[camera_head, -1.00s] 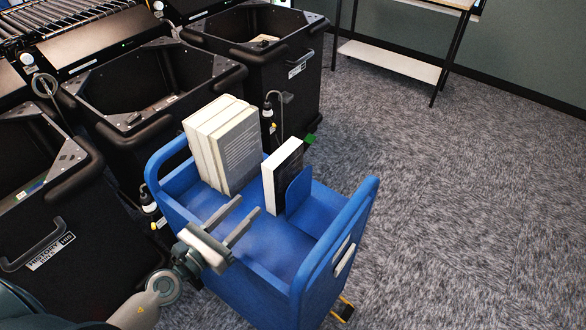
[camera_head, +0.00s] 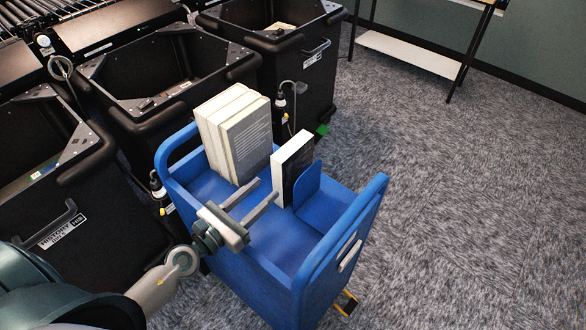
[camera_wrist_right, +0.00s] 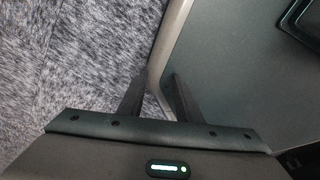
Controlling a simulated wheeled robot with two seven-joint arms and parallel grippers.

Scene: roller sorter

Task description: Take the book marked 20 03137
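A thin book with a white spine and black cover (camera_head: 293,168) stands upright on the blue cart (camera_head: 262,262), against a blue divider. Several thicker pale books (camera_head: 236,135) with a grey cover on the near side stand together to its left. No number is readable on any book. My left gripper (camera_head: 266,189) is open and empty over the cart, its fingers pointing at the lower spine of the thin book. I cannot tell whether a finger touches it. My right gripper (camera_wrist_right: 159,78) is open and empty in the right wrist view, with no book near.
Black bins (camera_head: 160,103) stand close along the cart's left and back sides, one with a History label (camera_head: 62,231). A roller conveyor (camera_head: 62,18) is behind them. A shelf stand (camera_head: 405,55) is at the back. Carpet (camera_head: 470,200) to the right is clear.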

